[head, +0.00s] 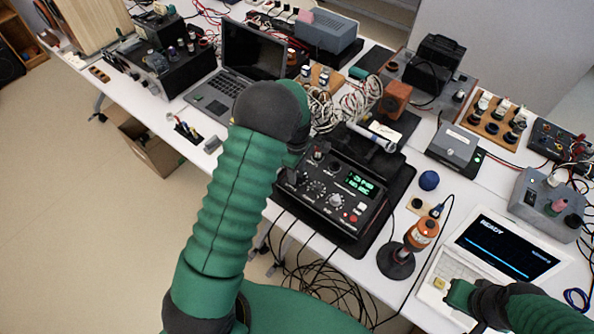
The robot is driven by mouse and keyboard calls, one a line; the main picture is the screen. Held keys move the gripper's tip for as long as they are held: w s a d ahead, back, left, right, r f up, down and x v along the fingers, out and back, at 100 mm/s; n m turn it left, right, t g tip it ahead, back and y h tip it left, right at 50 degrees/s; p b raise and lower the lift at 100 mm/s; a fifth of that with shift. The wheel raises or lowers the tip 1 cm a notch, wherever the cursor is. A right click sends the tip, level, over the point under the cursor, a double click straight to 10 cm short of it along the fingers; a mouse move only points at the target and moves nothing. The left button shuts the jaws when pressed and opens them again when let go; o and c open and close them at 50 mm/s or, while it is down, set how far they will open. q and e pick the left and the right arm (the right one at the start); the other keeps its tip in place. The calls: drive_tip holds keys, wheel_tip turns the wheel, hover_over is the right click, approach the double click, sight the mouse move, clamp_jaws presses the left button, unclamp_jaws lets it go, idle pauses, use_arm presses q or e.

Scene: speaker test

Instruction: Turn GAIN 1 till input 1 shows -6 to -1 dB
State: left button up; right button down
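A black control box (354,213) with several knobs and a lit green display (360,184) stands at the middle of the table. Its labels are too small to read, so I cannot tell which knob is GAIN 1. My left gripper (299,164) is at the box's left end, close to the knobs there. My dark wrist hides most of it, so neither its opening nor contact with a knob is clear. My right gripper (447,291) is low at the right, by a small yellow block. A white-framed screen (505,246) reads READY above a blue line; I see no readable dB value.
An open laptop (213,94) is behind at the left. Cables hang below the table's front edge. Other electronic boxes crowd the back and right.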

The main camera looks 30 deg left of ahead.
use_arm(q)
drive_tip(key=shift+c, duration=1.1)
drive_tip(key=shift+w+d+r, duration=0.1)
drive_tip(key=shift+d, duration=0.45)
clamp_jaws()
use_arm(e)
drive_tip(key=shift+d, duration=0.35)
use_arm(q)
drive_tip(key=shift+a, duration=0.15)
use_arm(e)
drive_tip(key=shift+a, duration=0.1)
